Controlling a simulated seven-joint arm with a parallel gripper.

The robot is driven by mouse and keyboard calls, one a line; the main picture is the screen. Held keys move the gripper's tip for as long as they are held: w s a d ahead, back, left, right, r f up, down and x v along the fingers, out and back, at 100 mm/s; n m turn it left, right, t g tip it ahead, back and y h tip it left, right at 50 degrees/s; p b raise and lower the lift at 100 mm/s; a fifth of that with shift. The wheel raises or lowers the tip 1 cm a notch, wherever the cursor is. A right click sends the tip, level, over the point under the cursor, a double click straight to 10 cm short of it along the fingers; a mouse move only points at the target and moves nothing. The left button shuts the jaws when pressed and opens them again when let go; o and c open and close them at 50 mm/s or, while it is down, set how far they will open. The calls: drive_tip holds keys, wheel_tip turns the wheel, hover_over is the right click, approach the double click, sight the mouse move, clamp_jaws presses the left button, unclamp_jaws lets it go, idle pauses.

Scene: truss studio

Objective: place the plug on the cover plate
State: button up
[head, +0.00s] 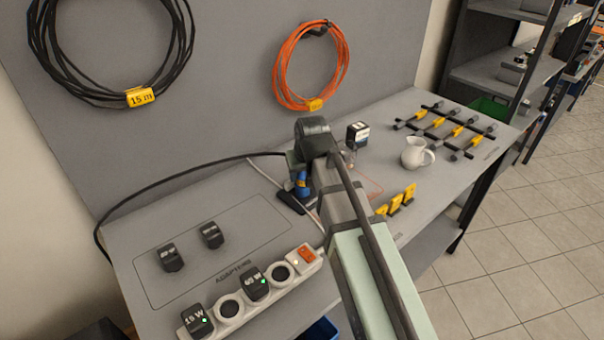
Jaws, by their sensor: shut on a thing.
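My gripper (298,166) is at the middle of the bench, its fingers largely hidden by my own arm. The black cable from the left arcs up to this spot. I cannot make out the plug's full shape or whether it touches the bench. I cannot clearly identify the cover plate; my arm covers part of the bench. A thin red outline (374,188) shows on the bench right of the arm.
A power strip (228,311) with adapters stands at the front left; two black adapters (171,258) stand behind it. A black piece (290,203) lies near my gripper.

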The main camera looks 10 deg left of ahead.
drive_tip(key=shift+f, duration=0.25)
drive_tip(key=o, duration=1.2)
drive_tip(key=shift+c, duration=0.2)
drive_tip(key=shift+r, duration=0.1)
drive_tip(key=v, duration=1.2)
